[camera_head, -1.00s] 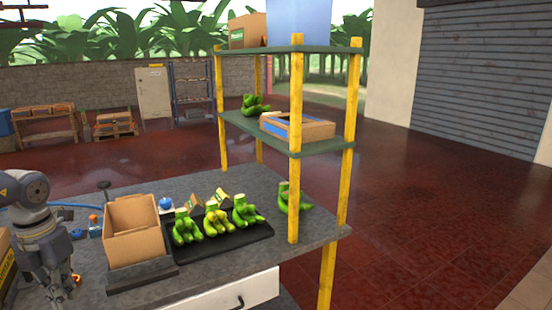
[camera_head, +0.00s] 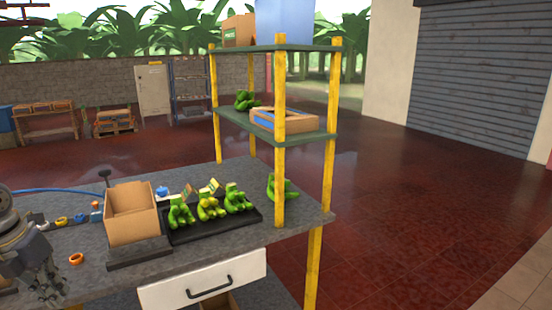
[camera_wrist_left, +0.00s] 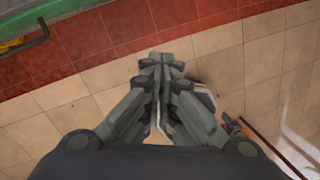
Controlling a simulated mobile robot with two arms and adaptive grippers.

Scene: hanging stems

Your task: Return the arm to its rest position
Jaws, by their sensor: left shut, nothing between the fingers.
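My left gripper (camera_head: 48,290) shows at the lower left of the head view, fingers pointing down, near the front edge of the grey table (camera_head: 85,265). In the left wrist view, its fingers (camera_wrist_left: 162,62) are closed together with nothing between them. My right gripper is in neither view.
An open cardboard box (camera_head: 132,222) stands on the table. Right of it, several green banana bunches (camera_head: 210,208) sit on a black tray (camera_head: 215,230). A shelf with yellow posts (camera_head: 280,150) rises at the right end. An orange ring (camera_head: 76,258) lies near my gripper.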

